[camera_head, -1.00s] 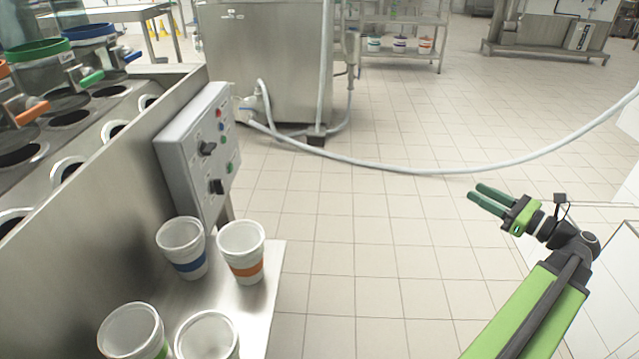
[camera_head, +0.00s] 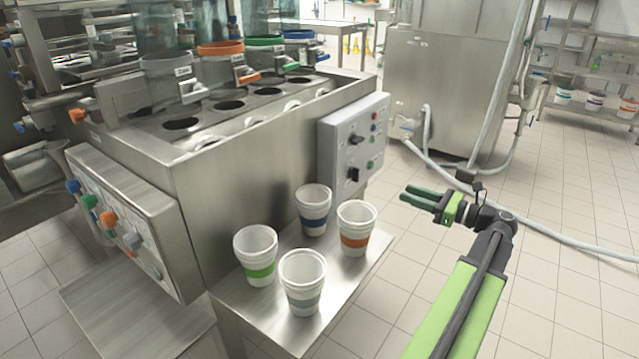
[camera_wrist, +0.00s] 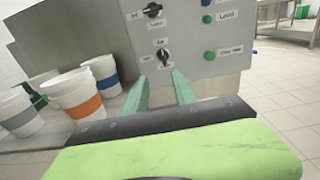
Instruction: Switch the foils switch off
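A grey control panel (camera_head: 350,150) is on the right end of the steel machine, with two black rotary switches. The upper switch (camera_head: 356,138) also shows at the top of the wrist view (camera_wrist: 152,10). The lower switch (camera_head: 353,175) appears in the wrist view (camera_wrist: 163,57) just beyond and between my fingertips. Labels beside both switches are too small to read, so I cannot tell which is the foils switch. My gripper (camera_head: 404,194) is open and empty, apart from the panel, its green fingers pointing towards it; it also shows in the wrist view (camera_wrist: 156,80).
Several banded cups, including an orange-banded one (camera_head: 357,228), stand on a steel shelf (camera_head: 262,325) below and left of my gripper. A blue button (camera_wrist: 206,19) and green buttons sit on the panel's right side. A hose (camera_head: 560,237) crosses behind my arm. Tiled floor lies right.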

